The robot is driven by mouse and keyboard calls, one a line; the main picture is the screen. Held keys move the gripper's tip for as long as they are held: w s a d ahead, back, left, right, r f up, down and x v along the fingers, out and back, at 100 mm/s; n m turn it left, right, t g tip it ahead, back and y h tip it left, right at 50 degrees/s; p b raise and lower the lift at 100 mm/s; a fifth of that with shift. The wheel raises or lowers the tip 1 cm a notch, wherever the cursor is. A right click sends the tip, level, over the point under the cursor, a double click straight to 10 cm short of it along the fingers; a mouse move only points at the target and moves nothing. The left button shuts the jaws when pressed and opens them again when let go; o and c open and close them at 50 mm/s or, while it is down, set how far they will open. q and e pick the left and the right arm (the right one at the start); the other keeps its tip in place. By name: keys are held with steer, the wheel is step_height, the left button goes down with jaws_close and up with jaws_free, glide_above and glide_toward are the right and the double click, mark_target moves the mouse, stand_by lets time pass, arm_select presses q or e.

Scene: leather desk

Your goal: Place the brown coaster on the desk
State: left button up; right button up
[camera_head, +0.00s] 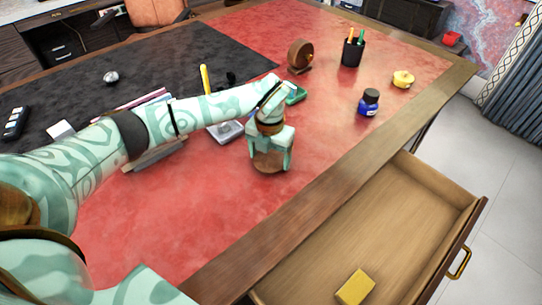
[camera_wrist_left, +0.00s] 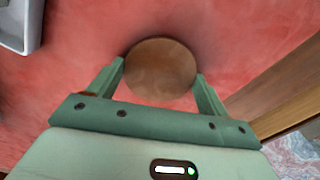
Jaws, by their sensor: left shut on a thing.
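The brown coaster (camera_head: 268,162) is a round, flat disc. My left gripper (camera_head: 270,167) is shut on it, with one finger at each side. In the left wrist view the coaster (camera_wrist_left: 160,70) sits between the two fingertips (camera_wrist_left: 160,72), above the red leather. The desk (camera_head: 345,107) has a red leather top with a wooden border. The coaster is over or on the red leather; I cannot tell whether it touches. My right gripper is not in view.
An open drawer (camera_head: 395,225) with a yellow block (camera_head: 355,288) juts out at the right. An ink bottle (camera_head: 369,102), a yellow round item (camera_head: 403,79), a pen cup (camera_head: 352,52) and a brown round stand (camera_head: 300,56) are farther back. Red leather nearer the front is clear.

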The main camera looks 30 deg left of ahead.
mark_target(270, 159)
arm_select(q)
steer(key=shift+r, duration=0.15)
steer(key=o, duration=1)
steer(key=shift+c, duration=0.2)
step_height(270, 159, up, 12)
steer(key=p, duration=0.4)
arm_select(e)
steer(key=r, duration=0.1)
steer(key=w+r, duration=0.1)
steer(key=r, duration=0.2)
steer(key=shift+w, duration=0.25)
